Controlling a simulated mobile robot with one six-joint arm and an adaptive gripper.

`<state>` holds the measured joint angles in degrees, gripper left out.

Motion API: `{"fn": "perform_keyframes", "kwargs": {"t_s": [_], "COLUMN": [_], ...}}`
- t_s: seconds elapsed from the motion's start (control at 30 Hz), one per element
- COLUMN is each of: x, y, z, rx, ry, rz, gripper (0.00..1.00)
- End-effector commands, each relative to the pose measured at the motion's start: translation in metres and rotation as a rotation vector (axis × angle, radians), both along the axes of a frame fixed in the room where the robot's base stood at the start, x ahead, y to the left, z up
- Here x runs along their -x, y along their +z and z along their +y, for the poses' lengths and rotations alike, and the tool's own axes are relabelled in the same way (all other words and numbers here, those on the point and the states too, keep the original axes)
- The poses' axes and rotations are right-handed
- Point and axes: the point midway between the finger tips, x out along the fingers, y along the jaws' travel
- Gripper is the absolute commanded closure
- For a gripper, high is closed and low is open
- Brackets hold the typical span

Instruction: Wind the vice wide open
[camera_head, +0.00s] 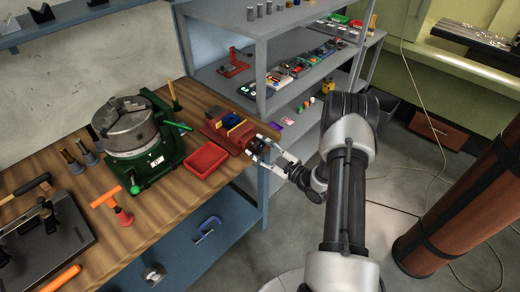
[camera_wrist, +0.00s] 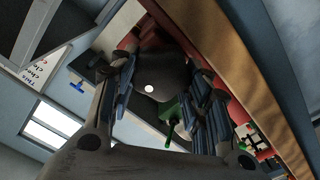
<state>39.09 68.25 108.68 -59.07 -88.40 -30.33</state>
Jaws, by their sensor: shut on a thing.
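The red vice (camera_head: 240,138) sits at the right end of the wooden bench, with blue and yellow between its jaws in the head view. My gripper (camera_head: 257,150) is at the vice's front end, past the bench edge. In the wrist view my gripper's fingers close from both sides on a dark grey rounded part, the vice handle (camera_wrist: 158,88), with red vice body (camera_wrist: 150,42) behind it. The fingers and the handle hide much of the vice there. I cannot tell exactly how far apart the vice jaws stand.
A red tray (camera_head: 206,160) lies beside the vice. A green-based chuck (camera_head: 128,130) stands further left, with an orange-handled tool (camera_head: 118,212) in front of it. Grey shelves (camera_head: 270,100) with small parts rise behind the vice. The floor to the right is mostly open.

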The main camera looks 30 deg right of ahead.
Motion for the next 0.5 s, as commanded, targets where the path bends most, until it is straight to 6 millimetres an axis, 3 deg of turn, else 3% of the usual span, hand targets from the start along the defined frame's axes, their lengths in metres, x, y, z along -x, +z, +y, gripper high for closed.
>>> {"fn": "perform_keyframes", "kwargs": {"t_s": [0.3, 0.33, 0.5], "x": [-0.0006, -0.0007, -0.0006], "y": [0.0008, 0.0009, 0.0007], "z": [0.0003, 0.0002, 0.0002], "rx": [0.002, 0.002, 0.002], "ry": [0.001, 0.001, 0.001], "rz": [-0.001, -0.001, -0.001], "gripper": [0.80, 0.54, 0.43]}}
